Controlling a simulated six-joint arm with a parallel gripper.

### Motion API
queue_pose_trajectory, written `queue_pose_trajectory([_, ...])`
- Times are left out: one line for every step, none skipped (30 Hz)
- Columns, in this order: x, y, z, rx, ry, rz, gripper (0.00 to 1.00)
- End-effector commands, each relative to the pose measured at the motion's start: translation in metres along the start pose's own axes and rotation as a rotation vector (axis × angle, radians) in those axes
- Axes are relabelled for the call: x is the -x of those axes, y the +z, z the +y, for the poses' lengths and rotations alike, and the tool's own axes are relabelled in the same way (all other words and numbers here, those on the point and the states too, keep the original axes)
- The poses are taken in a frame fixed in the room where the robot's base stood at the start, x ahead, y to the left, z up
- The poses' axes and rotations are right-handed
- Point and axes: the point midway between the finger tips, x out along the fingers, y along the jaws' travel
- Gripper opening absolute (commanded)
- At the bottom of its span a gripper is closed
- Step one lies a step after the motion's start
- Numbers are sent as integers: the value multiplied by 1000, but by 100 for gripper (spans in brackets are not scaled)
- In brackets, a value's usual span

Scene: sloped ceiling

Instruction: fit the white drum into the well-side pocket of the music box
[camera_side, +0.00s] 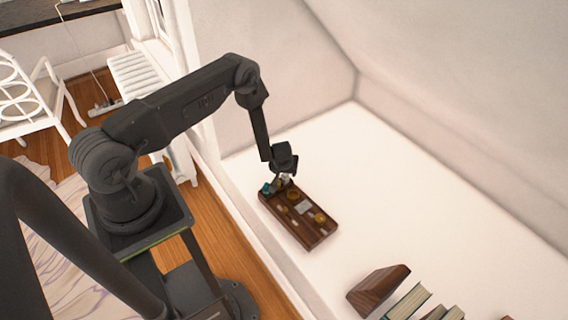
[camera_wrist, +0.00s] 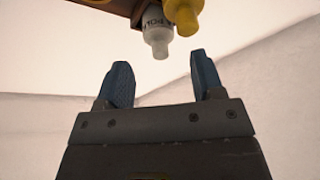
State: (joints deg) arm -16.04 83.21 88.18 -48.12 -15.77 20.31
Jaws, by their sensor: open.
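The music box (camera_side: 309,230) is a dark brown wooden block on the white surface in the side view. It carries gold round parts and a pale plate (camera_side: 303,208). The white drum (camera_wrist: 155,30), a pale cylinder with dark lettering, shows at the top of the wrist view, against the brown edge of the box (camera_wrist: 118,8). A small white shape (camera_side: 285,177) at the box's far end in the side view may be it. My gripper (camera_wrist: 160,62) is open and empty, its blue fingers apart. The drum lies just beyond the fingertips. Whether it sits in a pocket cannot be told.
A yellow knobbed part (camera_wrist: 183,14) is close right of the drum. A teal piece (camera_side: 267,188) is at the box's far left corner. A brown wedge (camera_side: 378,291) and books (camera_side: 409,301) stand at the front. The white surface right of the box is clear.

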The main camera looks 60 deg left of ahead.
Motion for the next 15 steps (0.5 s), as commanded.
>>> queue_pose_trajectory([13, -2, 1, -2, 1, 3, 62])
queue_pose_trajectory([19, -2, 1, -1, 1, 3, 62])
queue_pose_trajectory([27, -1, 0, -2, 1, 3, 62])
queue_pose_trajectory([34, -2, 1, -1, 2, 4, 62])
queue_pose_trajectory([39, -2, 1, -1, 1, 3, 62])
queue_pose_trajectory([47, -1, 1, -1, 1, 3, 62])
queue_pose_trajectory([52, -1, 1, -2, 1, 3, 62])
queue_pose_trajectory([57, -1, 0, -1, 1, 3, 62])
queue_pose_trajectory([63, -1, 1, -1, 1, 3, 62])
queue_pose_trajectory([66, -1, 1, -1, 1, 3, 62])
queue_pose_trajectory([70, -1, 1, -1, 1, 2, 62])
queue_pose_trajectory([74, -1, 1, -1, 1, 2, 62])
queue_pose_trajectory([76, 0, 1, -1, 1, 2, 62])
queue_pose_trajectory([78, 0, 0, -1, 1, 2, 62])
queue_pose_trajectory([81, -1, 1, -1, 2, 2, 62])
